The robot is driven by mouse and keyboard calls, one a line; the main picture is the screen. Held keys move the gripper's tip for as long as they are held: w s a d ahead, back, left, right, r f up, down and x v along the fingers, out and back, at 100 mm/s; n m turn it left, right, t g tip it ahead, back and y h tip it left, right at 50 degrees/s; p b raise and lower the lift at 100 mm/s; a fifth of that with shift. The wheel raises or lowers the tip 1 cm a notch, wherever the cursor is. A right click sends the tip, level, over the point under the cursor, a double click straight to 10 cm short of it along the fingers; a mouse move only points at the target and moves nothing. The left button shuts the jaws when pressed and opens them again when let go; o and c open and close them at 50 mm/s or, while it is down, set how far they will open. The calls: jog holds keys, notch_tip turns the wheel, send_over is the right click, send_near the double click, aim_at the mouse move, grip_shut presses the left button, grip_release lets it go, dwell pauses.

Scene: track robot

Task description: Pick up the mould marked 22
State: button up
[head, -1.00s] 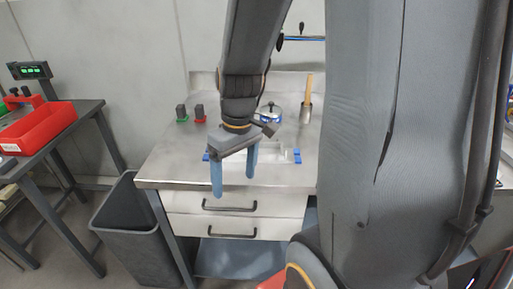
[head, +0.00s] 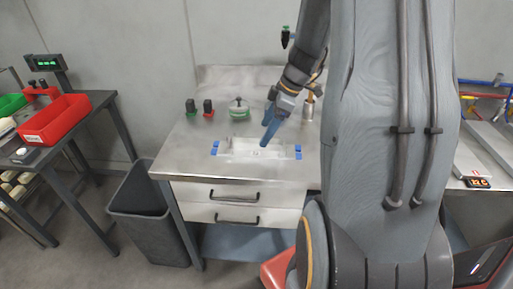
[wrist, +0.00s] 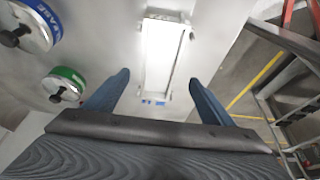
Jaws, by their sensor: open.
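A long pale mould (head: 235,147) with blue ends lies on the steel bench; the small mark on its front is too small to read. In the wrist view a bright white elongated piece (wrist: 162,50), which looks like this mould, lies ahead between the fingers, with small blue marks at its near end. My gripper (head: 267,140) has blue fingers and shows above the right part of the mould in the head view. In the wrist view my gripper (wrist: 159,78) is open, with nothing held between its fingers.
A wooden-handled tool stands at the back right, partly behind my arm. Left are a grey bin (head: 150,215) and a red crate (head: 55,120) on a side table. The bench front is clear.

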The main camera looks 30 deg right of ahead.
aim_at(259, 139)
jog(key=shift+p+x, duration=1.2)
jog(key=shift+x, duration=1.65)
jog(key=shift+w+a, duration=0.15)
jog(key=shift+r, duration=0.1)
jog(key=c, duration=1.8)
